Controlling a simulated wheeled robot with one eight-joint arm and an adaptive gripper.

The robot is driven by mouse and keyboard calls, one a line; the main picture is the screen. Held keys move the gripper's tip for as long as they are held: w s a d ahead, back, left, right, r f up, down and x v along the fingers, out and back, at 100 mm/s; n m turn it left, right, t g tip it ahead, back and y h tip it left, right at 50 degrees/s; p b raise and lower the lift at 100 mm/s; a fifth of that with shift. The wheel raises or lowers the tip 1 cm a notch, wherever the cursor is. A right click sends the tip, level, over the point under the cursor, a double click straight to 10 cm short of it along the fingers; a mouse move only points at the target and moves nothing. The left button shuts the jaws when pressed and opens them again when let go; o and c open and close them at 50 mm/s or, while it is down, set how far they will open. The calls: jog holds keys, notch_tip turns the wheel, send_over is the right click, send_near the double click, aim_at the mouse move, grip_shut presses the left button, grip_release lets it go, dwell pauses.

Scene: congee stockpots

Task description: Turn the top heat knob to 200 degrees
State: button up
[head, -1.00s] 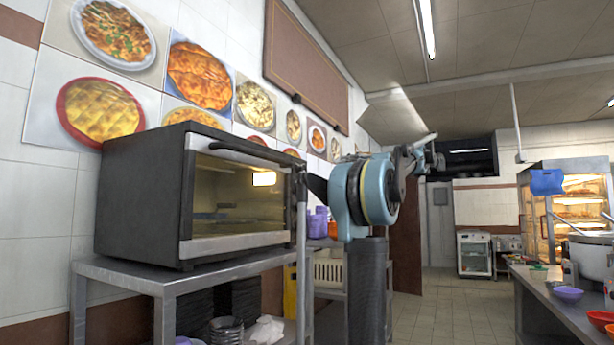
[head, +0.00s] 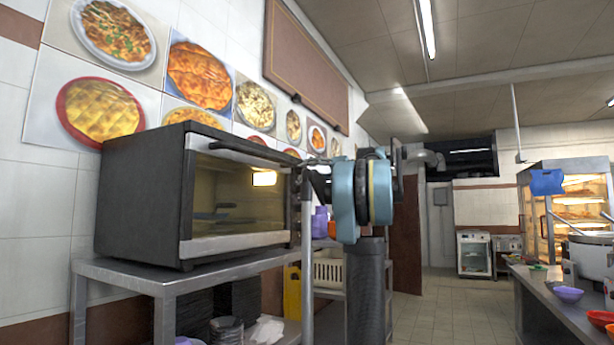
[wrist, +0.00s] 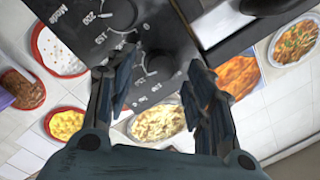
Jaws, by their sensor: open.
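The black toaster oven (head: 140,200) stands on a metal table at left in the head view, its door shut. Its control panel is hidden behind my arm there. In the wrist view the dark panel (wrist: 75,50) shows roughly upside down, with "Mode", "200" and "150" printed on it. One round black knob (wrist: 158,62) shows between my fingers; another knob (wrist: 117,12) is farther up the picture. The label naming the top heat knob is not readable. My gripper (wrist: 160,85) is open, its fingers on either side of the nearer knob in the picture. I cannot tell whether they touch it.
The oven's door handle (head: 245,152) runs along the top of the door, left of my arm. The metal table (head: 160,278) holds the oven. Food pictures (head: 200,75) cover the wall behind. A counter with bowls (head: 550,310) is at right, and the floor between is clear.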

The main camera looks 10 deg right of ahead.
jog(key=shift+x, duration=1.05)
jog(key=c, duration=1.1)
jog(key=shift+o, duration=0.2)
jog(key=shift+m, duration=1.5)
jog(key=o, duration=1.1)
jog(key=shift+c, duration=0.2)
